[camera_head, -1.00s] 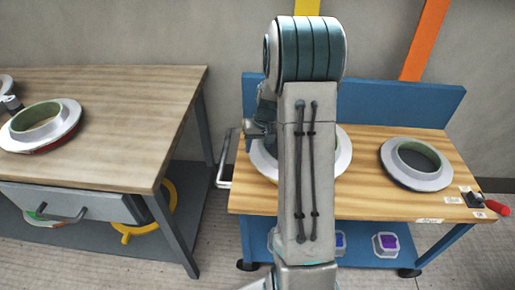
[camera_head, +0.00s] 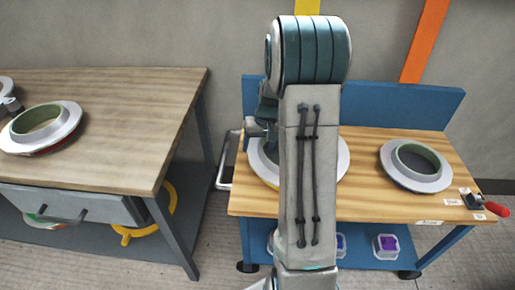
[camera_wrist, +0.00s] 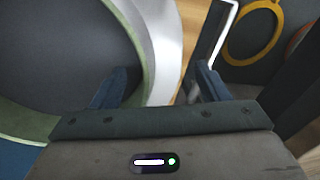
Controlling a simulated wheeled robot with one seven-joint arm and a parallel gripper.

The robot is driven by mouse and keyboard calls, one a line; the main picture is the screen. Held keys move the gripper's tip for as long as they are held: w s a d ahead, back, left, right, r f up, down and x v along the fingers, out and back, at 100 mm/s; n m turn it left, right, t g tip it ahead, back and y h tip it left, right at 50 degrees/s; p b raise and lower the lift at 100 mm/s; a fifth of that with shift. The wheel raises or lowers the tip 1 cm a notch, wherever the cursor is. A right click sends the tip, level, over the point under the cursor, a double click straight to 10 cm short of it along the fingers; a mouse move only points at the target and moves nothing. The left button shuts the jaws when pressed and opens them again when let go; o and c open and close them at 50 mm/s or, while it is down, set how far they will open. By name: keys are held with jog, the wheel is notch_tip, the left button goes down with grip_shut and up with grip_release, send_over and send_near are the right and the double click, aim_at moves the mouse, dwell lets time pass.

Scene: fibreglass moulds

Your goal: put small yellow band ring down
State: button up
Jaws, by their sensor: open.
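In the head view this mould (camera_head: 342,160) lies on the right bench, partly hidden by my arm. A yellowish patch shows at its left, but I cannot tell whether that is the small yellow band ring.
Another grey ring mould (camera_head: 440,178) lies on the right bench (camera_head: 375,206), near a red-handled clamp (camera_head: 490,210). The left table (camera_head: 130,120) holds a ring mould (camera_head: 65,138). A yellow ring (camera_head: 165,200) is on its lower shelf.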

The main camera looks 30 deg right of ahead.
notch_tip(320, 180, up, 8)
jog(key=s+d+p, duration=0.1)
jog(key=s+a+r+n, duration=0.1)
jog(key=s+a+r, duration=0.5)
jog(key=s+a, duration=0.3)
jog(key=s+a+n, duration=0.1)
jog(key=s+a, duration=0.3)
jog(key=s, duration=0.2)
jog(key=s+a+n+h, duration=0.1)
jog(key=s+a, duration=0.3)
jog(key=s, duration=0.2)
jog(key=shift+s+f, duration=0.15)
jog(key=shift+s, duration=0.25)
jog(key=shift+a, duration=0.1)
